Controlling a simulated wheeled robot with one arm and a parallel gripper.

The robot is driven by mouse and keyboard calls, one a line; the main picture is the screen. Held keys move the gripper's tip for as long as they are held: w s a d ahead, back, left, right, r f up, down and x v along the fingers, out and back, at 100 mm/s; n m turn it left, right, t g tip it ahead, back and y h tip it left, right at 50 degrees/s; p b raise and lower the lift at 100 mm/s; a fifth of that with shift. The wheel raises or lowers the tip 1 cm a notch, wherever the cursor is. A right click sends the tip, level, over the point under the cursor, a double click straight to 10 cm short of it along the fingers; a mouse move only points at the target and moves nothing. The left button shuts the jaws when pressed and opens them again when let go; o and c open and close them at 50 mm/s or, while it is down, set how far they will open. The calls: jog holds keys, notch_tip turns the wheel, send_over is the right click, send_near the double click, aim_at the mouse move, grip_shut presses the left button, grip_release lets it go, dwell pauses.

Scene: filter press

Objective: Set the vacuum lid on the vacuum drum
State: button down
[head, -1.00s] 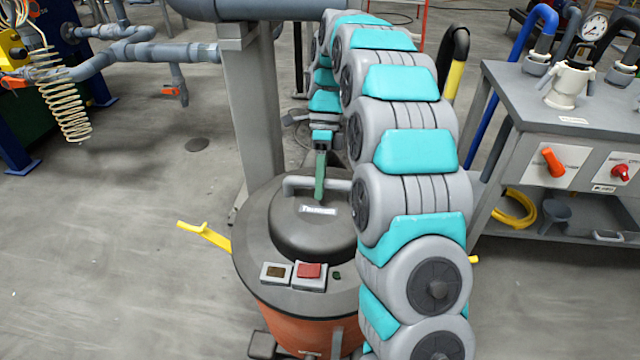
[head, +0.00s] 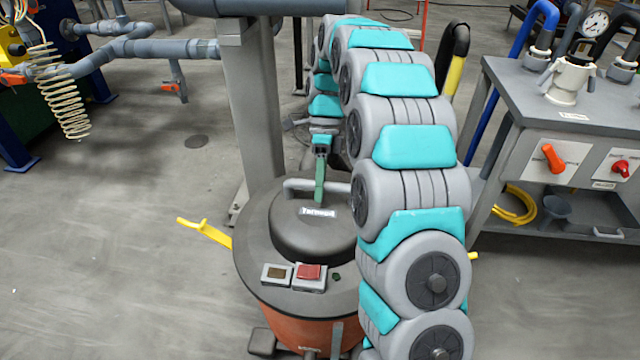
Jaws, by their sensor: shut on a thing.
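The vacuum lid (head: 300,240) is a dark grey dome with a grey bar handle (head: 300,184) and a small white label. It is over the orange vacuum drum (head: 290,327), upright and roughly centred. I cannot tell whether the flat grey rim around the dome belongs to the lid or the drum, nor whether any gap is left beneath the lid. My gripper (head: 319,190), with green fingers, is shut on the lid's handle near its right end. My arm hides the right side of the lid and drum.
A yellow lever (head: 205,232) sticks out left of the drum. A grey post (head: 252,110) stands just behind. A grey bench (head: 560,105) with hoses and a gauge is at the right. The floor at the left is clear.

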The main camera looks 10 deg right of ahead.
jog(key=shift+f, duration=0.25)
jog(key=c, duration=0.6)
grip_release()
jog(key=shift+o, duration=0.2)
